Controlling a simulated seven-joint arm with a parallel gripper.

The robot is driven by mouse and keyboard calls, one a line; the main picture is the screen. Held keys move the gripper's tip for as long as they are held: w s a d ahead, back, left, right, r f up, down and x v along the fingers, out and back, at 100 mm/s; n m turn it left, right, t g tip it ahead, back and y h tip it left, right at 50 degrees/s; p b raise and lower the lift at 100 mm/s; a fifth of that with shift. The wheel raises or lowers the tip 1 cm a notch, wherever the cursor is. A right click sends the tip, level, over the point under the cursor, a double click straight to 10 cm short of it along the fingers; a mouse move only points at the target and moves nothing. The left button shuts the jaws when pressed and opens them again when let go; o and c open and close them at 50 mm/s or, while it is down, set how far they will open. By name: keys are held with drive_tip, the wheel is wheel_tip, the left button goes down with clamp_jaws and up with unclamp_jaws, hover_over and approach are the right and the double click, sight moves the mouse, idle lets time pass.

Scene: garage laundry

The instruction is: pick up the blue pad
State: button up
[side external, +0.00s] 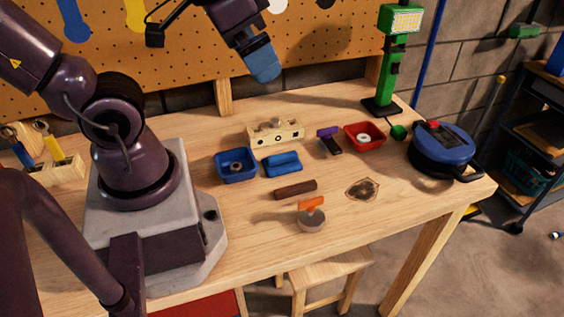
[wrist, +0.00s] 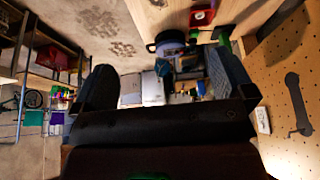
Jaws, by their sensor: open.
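The blue pad (side external: 282,163) lies on the wooden workbench in the side external view, just right of a blue bin (side external: 236,166). I cannot make it out in the wrist view. My gripper (side external: 263,68) is high above the back of the bench, in front of the pegboard and well apart from the pad. In the wrist view my gripper (wrist: 164,82) has its two dark fingers spread wide. Nothing is seen held between them.
A wooden block with holes (side external: 275,132) stands behind the pad. A brown bar (side external: 295,189) lies in front, with an orange-handled scraper (side external: 311,215) beyond.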

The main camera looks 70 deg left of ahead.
drive_tip(key=w+d+f+n+t+h, duration=0.25)
drive_tip(key=w+f+n, duration=0.75)
drive_tip(key=w, duration=0.5)
drive_tip(key=n+g+y, duration=0.7)
drive_tip(key=n, duration=0.1)
approach(282, 155)
drive_tip(key=x, duration=0.4)
drive_tip(key=shift+w+a+r, duration=0.1)
drive_tip(key=shift+w+a, duration=0.1)
drive_tip(key=shift+a, duration=0.05)
drive_tip(key=shift+d+x, duration=0.15)
drive_tip(key=shift+x, duration=1.2)
drive_tip(key=shift+d+x, duration=0.15)
drive_tip(key=shift+x, duration=1.2)
drive_tip(key=shift+s, duration=0.2)
